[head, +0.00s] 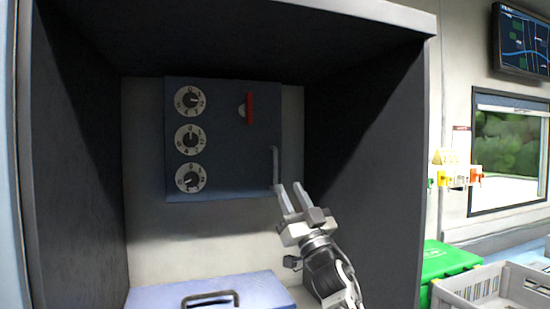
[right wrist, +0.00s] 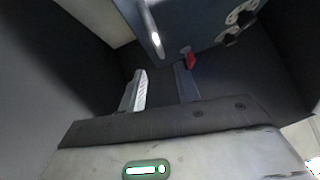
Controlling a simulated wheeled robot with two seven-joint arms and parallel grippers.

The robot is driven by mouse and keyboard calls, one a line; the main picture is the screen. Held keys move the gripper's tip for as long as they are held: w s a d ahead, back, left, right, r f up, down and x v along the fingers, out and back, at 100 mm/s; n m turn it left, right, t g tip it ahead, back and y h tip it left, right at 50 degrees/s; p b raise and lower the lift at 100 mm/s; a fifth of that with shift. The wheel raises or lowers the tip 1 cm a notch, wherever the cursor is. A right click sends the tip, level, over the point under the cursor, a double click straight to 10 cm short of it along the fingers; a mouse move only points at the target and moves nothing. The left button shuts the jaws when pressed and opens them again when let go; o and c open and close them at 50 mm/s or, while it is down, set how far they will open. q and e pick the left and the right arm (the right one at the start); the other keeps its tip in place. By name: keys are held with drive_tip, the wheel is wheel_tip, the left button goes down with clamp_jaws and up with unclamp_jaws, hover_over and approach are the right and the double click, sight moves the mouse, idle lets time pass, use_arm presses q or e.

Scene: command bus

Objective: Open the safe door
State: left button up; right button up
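The safe door (head: 228,150) is a dark blue panel at the back of a dark cabinet. It looks shut in the head view. Three white dials run down its left side, and a red lever (head: 249,108) sits at upper right. A light vertical handle (head: 275,165) is at its lower right edge; it also shows in the right wrist view (right wrist: 152,28). My right gripper (head: 291,190) is open and empty just below the handle, not visibly touching it. In the right wrist view its fingers (right wrist: 162,85) stand apart, with the handle beyond them. My left gripper is not in view.
A blue case (head: 165,296) with a dark handle lies on the cabinet floor. Outside at right are a green box (head: 448,258) and a grey crate (head: 490,287).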

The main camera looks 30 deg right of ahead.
sight(277, 165)
drive_tip(key=p+x, duration=0.2)
drive_tip(key=x, duration=0.7)
drive_tip(key=shift+w+r, duration=0.15)
drive_tip(key=shift+w, duration=0.15)
clamp_jaws()
